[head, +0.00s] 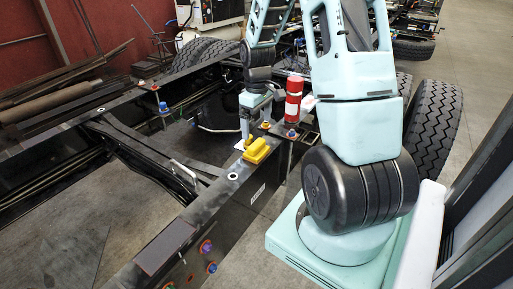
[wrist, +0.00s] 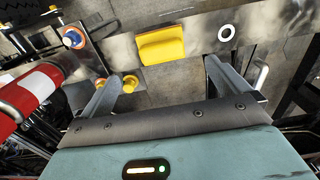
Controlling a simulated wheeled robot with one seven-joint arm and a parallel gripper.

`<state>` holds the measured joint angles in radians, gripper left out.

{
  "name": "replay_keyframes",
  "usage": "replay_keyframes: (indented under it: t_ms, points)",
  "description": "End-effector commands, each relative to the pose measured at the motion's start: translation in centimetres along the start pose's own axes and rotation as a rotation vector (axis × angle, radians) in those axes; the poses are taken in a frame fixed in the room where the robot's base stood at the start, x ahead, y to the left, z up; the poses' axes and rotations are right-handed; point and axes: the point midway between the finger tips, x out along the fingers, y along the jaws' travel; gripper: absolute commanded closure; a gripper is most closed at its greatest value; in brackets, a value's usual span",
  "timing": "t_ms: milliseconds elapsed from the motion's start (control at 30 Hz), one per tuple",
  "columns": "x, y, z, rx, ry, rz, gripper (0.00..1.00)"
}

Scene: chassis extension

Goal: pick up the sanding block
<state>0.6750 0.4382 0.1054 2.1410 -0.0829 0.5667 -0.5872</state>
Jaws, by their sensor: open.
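A yellow block (head: 256,150), which I take to be the sanding block, lies on the top of the dark chassis rail (head: 234,177). It also shows in the wrist view (wrist: 162,46), at the upper middle, with a raised ridge along one side. My gripper (head: 246,136) is over the rail, close to the block and slightly behind it. In the wrist view my gripper (wrist: 163,70) has its two fingers spread wide, with nothing between them. The block appears beyond the fingertips, roughly centred between them, and not touching either.
A red and white cylinder (head: 294,98) stands right of my gripper; it fills the left of the wrist view (wrist: 35,92). Bolts with blue and orange parts (head: 163,107) sit on the frame. A dark flat patch (head: 165,247) lies on the near rail. Large tyres (head: 434,122) stand right.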

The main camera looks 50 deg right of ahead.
Motion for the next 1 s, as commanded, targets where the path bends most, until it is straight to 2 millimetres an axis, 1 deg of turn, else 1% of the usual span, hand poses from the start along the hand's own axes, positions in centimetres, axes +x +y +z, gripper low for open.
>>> replay_keyframes:
  t_ms: [33,100,200,467,700,800,1000]
  points:
    - [1.0,-0.1,0.1,-0.001,-0.005,-0.004,0.0]
    - [2.2,-0.1,0.1,-0.002,-0.004,-0.003,0.0]
    - [3.4,-0.1,0.0,-0.001,-0.002,-0.002,0.0]
    - [4.9,-0.1,0.0,-0.001,-0.003,-0.002,0.0]
    - [8.0,-0.3,0.0,-0.002,-0.003,-0.002,0.0]
    - [8.9,-0.3,0.0,-0.002,-0.001,-0.001,0.0]
    - [9.4,-0.2,0.0,-0.001,0.001,0.001,0.0]
